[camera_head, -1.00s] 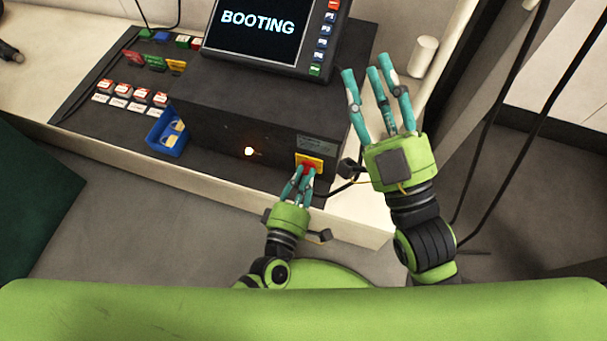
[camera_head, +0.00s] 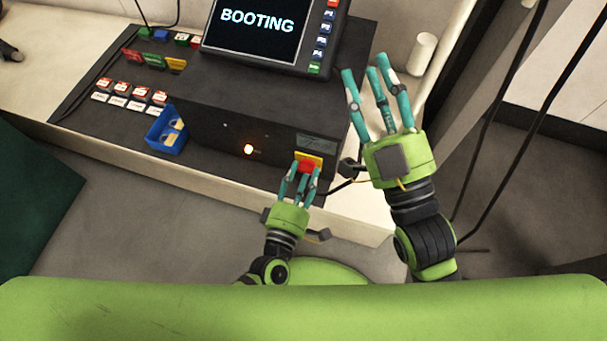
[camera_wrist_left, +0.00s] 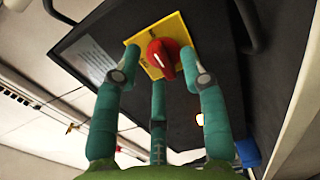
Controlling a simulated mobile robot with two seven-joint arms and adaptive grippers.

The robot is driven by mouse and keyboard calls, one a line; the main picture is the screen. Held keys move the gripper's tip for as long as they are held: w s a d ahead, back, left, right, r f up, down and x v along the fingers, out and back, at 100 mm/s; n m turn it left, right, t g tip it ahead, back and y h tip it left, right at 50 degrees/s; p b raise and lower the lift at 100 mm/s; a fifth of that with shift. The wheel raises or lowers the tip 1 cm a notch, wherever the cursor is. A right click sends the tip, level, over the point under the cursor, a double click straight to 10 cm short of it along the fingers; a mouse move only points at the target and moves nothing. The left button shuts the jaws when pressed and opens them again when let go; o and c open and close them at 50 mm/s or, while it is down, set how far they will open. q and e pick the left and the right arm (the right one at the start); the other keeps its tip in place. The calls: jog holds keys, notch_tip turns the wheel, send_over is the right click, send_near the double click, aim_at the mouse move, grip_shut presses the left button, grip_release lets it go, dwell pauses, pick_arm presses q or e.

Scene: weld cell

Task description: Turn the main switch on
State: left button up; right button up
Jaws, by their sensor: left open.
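The main switch is a red rotary knob (camera_head: 308,166) on a yellow plate (camera_head: 317,158), on the front of the dark cabinet (camera_head: 225,128). In the left wrist view the knob (camera_wrist_left: 162,55) stands clear in front of the fingertips, with its grip ridge roughly upright in the picture. My left gripper (camera_head: 301,175) is open, its fingers spread just in front of the knob. In the left wrist view (camera_wrist_left: 160,80) nothing is held between them. My right gripper (camera_head: 377,85) has its fingers apart and empty, above and right of the switch.
The screen (camera_head: 262,28) on the cabinet reads "BOOTING". Black cables (camera_head: 520,130) hang at right.

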pick_arm(q)
jog(key=v, duration=1.1)
jog(key=shift+s, duration=0.3)
